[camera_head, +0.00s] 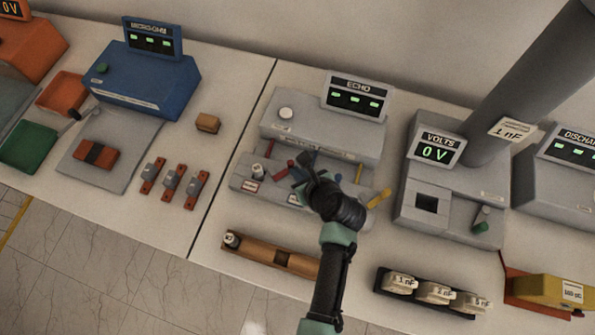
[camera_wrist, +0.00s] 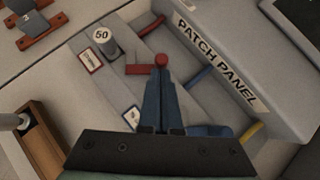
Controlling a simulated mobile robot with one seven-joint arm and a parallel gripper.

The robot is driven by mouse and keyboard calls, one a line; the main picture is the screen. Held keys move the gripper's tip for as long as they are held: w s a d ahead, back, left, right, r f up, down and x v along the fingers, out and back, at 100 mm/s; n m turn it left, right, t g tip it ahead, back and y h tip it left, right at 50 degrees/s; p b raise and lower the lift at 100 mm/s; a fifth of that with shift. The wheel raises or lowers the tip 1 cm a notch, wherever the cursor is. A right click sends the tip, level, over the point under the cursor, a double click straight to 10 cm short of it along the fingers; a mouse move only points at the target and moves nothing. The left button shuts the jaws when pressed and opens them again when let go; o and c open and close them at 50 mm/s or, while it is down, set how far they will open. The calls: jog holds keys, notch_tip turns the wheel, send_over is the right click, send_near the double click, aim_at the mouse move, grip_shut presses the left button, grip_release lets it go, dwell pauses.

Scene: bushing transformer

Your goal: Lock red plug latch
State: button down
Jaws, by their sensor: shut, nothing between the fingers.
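A patch panel (camera_wrist: 221,57) lies in front of the ECHO unit. A red plug handle or latch (camera_wrist: 139,69) is a short bar with a round red knob (camera_wrist: 162,60) close by. In the head view, the red piece (camera_head: 279,173) shows left of my gripper. My gripper (camera_wrist: 160,76) is shut and empty, its dark blue fingers together. The fingertips appear just below the red knob and beside the bar's right end. I cannot tell whether they touch. The head view shows my gripper (camera_head: 298,176) over the panel, with the wrist hiding part of it.
A cylinder marked 50 (camera_wrist: 107,43) stands left of the red bar. Red (camera_wrist: 150,28), blue (camera_wrist: 202,76) and yellow (camera_wrist: 252,130) leads run into the panel. A yellow handle (camera_head: 380,197) is right of my wrist. A wooden holder (camera_head: 270,255) lies in front.

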jog(key=shift+w+n+y, duration=0.25)
jog(key=shift+n+y, duration=0.15)
jog(key=shift+n, duration=0.1)
jog(key=n+g, duration=0.1)
jog(key=w+n+g+y+b, duration=0.1)
jog(key=n, duration=0.1)
jog(key=shift+w+y, duration=0.3)
jog(key=shift+w+a+n+g+y+b, duration=0.1)
jog(key=shift+w+n+g+y+b, duration=0.1)
jog(key=shift+n+g+y+b, duration=0.25)
jog(key=shift+w+a+n+g+y+b, duration=0.15)
jog(key=shift+w+n+g+b, duration=0.1)
jog(key=shift+n, duration=0.4)
jog(key=shift+s+r+p, duration=0.1)
jog(key=shift+s+p, duration=0.1)
jog(key=shift+p, duration=0.1)
jog(key=shift+s, duration=0.15)
jog(key=shift+s+a+p, duration=0.1)
jog(key=shift+s+p, duration=0.4)
jog(key=shift+p, duration=0.15)
